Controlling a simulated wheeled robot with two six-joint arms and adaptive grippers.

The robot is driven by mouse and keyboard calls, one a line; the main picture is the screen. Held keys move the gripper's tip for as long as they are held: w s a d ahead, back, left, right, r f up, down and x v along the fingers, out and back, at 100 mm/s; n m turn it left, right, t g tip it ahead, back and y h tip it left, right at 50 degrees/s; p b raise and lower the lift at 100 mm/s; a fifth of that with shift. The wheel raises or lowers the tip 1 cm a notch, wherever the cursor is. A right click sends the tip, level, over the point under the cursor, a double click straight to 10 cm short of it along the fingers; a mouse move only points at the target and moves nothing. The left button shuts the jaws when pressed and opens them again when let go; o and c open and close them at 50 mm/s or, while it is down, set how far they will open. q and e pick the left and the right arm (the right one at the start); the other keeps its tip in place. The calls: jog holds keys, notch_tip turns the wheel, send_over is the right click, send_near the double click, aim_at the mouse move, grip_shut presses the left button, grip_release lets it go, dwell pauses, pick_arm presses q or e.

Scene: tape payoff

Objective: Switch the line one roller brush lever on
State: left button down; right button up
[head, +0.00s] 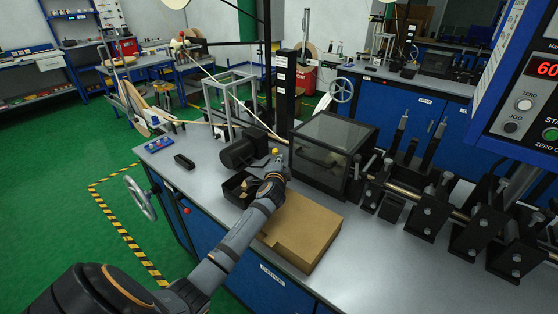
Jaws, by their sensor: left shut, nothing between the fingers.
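A small yellow ball knob (275,151) shows on the bench, between a black motor (240,152) and a dark box with a clear lid (335,140). It may be the end of the roller brush lever, but the lever's shaft and setting are hidden or too small to tell. My left gripper (277,163) is shut and empty, just in front of the knob in the picture. I cannot tell whether it touches the knob. My right gripper is not in view.
A cardboard-brown box (303,232) lies under and right of my left forearm. A black open tray (237,186) sits left of the gripper. A row of black roller brackets (438,200) runs right. A control panel (535,105) hangs at the right edge.

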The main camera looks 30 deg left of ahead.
pick_arm(q)
jog(key=shift+a, duration=0.25)
jog(key=shift+w+f, duration=0.1)
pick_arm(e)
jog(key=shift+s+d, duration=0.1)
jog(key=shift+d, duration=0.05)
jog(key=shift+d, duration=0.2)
pick_arm(q)
jog(key=shift+a+r, duration=0.2)
jog(key=shift+a, duration=0.05)
jog(key=p, duration=0.3)
jog(key=shift+a+r+n, duration=0.25)
jog(key=shift+a+n, duration=0.05)
jog(key=shift+a, duration=0.1)
jog(key=shift+w+a+f, duration=0.1)
jog(key=shift+a+f, duration=0.2)
jog(key=shift+f, duration=0.05)
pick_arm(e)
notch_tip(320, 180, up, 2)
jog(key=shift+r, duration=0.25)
pick_arm(q)
jog(key=shift+r, duration=0.15)
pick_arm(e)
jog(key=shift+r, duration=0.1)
